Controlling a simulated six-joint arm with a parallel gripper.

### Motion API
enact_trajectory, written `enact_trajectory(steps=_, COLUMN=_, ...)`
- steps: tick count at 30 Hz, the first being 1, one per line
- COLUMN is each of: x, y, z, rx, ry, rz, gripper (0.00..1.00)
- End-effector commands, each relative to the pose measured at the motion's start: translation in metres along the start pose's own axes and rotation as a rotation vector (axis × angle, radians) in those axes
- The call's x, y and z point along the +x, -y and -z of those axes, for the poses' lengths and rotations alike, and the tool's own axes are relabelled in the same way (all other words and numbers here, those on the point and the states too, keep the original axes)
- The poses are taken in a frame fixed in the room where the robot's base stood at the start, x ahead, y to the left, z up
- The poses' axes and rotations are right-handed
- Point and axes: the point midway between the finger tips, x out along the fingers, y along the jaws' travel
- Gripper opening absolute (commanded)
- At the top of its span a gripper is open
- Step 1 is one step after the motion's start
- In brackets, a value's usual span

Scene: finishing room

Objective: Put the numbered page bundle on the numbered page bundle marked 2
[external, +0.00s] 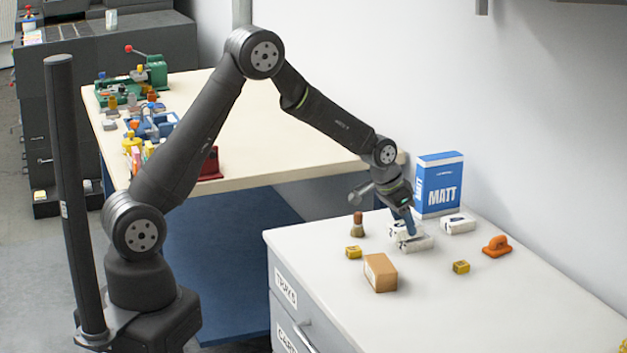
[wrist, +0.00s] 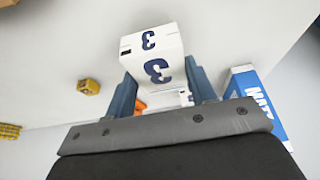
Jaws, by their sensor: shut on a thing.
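My gripper (external: 403,212) is shut on a white page bundle (wrist: 157,62) marked with a dark blue 3. In the wrist view the bundle sits between the two blue fingers. In the external view the held bundle (external: 399,229) is just above another white bundle (external: 418,244) on the grey-white cabinet top; I cannot tell whether they touch. A third white bundle (external: 458,223) lies to the right, by the blue box. No 2 is readable on either. Part of a white bundle (wrist: 186,97) shows behind the held one in the wrist view.
A blue and white MATT box (external: 439,186) stands behind the bundles. A brown-handled brush (external: 357,224), yellow blocks (external: 354,252) (external: 461,267), a cardboard box (external: 380,273) and an orange tool (external: 496,246) stand around.

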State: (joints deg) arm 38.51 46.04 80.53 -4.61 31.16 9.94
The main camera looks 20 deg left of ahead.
Motion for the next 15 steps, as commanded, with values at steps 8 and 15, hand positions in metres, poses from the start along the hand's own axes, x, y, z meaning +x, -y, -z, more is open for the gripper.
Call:
enact_trajectory(steps=8, x=0.0066, y=-0.0003, z=-0.0023, rx=0.0, ry=-0.002, rz=0.0, gripper=0.26)
enact_trajectory(steps=15, x=0.0095, y=-0.0003, z=-0.0037, rx=0.0, ry=-0.001, rz=0.0, gripper=0.66)
